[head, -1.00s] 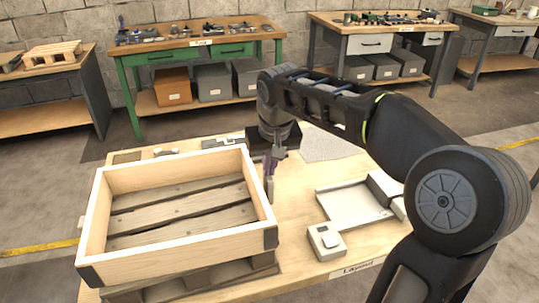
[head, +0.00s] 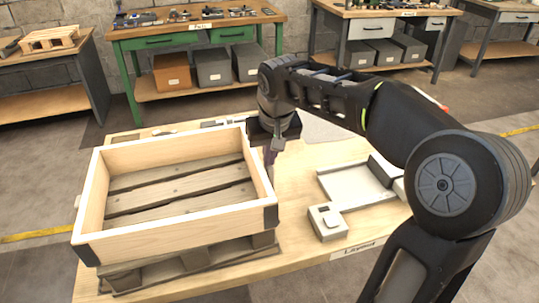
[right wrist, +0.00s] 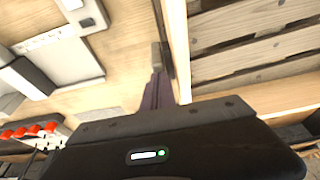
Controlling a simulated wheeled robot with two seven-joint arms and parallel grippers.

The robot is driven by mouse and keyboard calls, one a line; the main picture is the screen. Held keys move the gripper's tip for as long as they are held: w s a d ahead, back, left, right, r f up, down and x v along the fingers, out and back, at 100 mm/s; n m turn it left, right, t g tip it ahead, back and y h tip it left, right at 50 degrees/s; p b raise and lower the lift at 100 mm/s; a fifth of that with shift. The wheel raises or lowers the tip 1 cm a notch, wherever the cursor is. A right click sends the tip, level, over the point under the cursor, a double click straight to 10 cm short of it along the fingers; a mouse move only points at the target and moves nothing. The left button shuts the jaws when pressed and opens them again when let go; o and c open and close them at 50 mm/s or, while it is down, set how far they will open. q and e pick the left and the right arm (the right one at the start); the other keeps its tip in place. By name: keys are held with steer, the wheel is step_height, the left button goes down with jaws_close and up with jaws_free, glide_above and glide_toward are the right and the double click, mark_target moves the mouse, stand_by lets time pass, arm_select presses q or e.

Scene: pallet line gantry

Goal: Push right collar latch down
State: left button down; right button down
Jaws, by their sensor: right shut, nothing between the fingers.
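The wooden collar (head: 175,221) is a rectangular frame of pale boards with dark corner fittings, standing on a pallet (head: 190,262). My right gripper (head: 270,172) points down just outside the collar's right wall, with its purple fingers closed and nothing between them. In the right wrist view the fingers (right wrist: 155,92) run close along the outside of the collar wall (right wrist: 179,50). I cannot tell whether they touch the wall. The right latch is not clearly visible; the gripper covers that part of the wall. My left gripper is not in view.
A grey block with a button (head: 327,222) and a pale tray-like fixture (head: 357,187) stand on the table (head: 300,255) to the right of the collar. Small items lie behind the collar. A green bench (head: 190,37) with bins is farther back.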

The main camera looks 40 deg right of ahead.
steer(key=shift+s+f, duration=0.15)
steer(key=shift+f, duration=0.05)
step_height(320, 180, up, 4)
steer(key=p, duration=0.4)
steer(key=shift+r, duration=0.2)
steer(key=d+v, duration=0.1)
steer(key=v, duration=0.8)
steer(key=shift+a+r, duration=0.5)
